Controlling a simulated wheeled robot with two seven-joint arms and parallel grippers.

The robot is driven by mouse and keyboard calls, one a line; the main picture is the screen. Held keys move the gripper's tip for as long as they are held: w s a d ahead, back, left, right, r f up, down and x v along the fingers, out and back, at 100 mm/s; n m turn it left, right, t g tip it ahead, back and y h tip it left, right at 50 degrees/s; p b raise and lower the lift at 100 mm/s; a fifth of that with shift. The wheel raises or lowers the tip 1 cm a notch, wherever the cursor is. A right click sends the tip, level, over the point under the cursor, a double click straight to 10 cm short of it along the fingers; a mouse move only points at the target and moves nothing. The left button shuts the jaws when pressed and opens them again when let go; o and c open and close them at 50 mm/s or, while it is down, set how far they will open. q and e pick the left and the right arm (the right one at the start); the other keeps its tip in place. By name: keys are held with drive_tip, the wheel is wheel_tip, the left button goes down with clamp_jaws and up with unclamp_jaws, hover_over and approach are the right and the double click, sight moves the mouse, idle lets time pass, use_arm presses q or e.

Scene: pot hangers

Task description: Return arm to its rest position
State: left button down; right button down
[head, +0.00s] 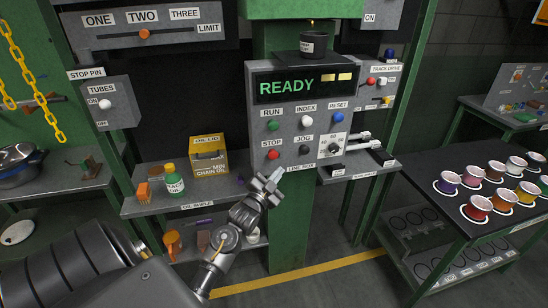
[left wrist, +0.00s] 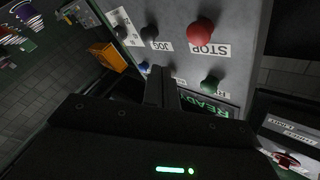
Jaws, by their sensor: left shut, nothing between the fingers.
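My left arm (head: 225,240) reaches in from the lower left in the head view. Its gripper (head: 272,179) is shut and empty, in front of the lower part of the grey control panel (head: 258,140), below the red STOP button (head: 274,154). In the left wrist view the shut fingers (left wrist: 162,88) point at the panel, which appears upside down. The red STOP button (left wrist: 200,32) and green RUN button (left wrist: 212,83) show there. I cannot tell whether the fingertips touch the panel. The display (head: 290,87) reads READY. My right gripper is not in view.
A small lever shelf (head: 345,172) juts out right of the panel.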

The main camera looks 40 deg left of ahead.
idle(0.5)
use_arm(q)
wheel_tip(320, 180, down, 23)
drive_tip(key=s+d+n+g, duration=0.2)
drive_tip(key=d+n+g, duration=0.1)
drive_tip(key=g, duration=0.2)
drive_tip(key=s+d+f+n+g+h+b, duration=0.1)
drive_tip(key=s+d+f+g, duration=0.1)
drive_tip(key=s+f, duration=0.5)
drive_tip(key=s+d+f+g+h+b, duration=0.1)
drive_tip(key=s+d+f+g, duration=0.15)
drive_tip(key=f, duration=0.75)
drive_tip(key=s+d+f+g+b, duration=0.1)
drive_tip(key=s+d+f+g, duration=0.1)
drive_tip(key=s+f, duration=0.5)
drive_tip(key=s+d+f+g+b, duration=0.1)
drive_tip(key=s+d+f+g, duration=0.15)
drive_tip(key=s+f, duration=0.45)
drive_tip(key=s+d+f+g+b, duration=0.1)
drive_tip(key=s+f, duration=0.2)
drive_tip(key=s, duration=0.5)
drive_tip(key=s+d+f+g+h, duration=0.1)
drive_tip(key=s+f, duration=0.3)
drive_tip(key=s, duration=0.5)
drive_tip(key=s+d+f+m+g+b, duration=0.1)
drive_tip(key=s+d+f+g, duration=0.1)
drive_tip(key=s, duration=0.6)
drive_tip(key=shift+s+d+f+b, duration=0.35)
drive_tip(key=shift+d+f, duration=0.3)
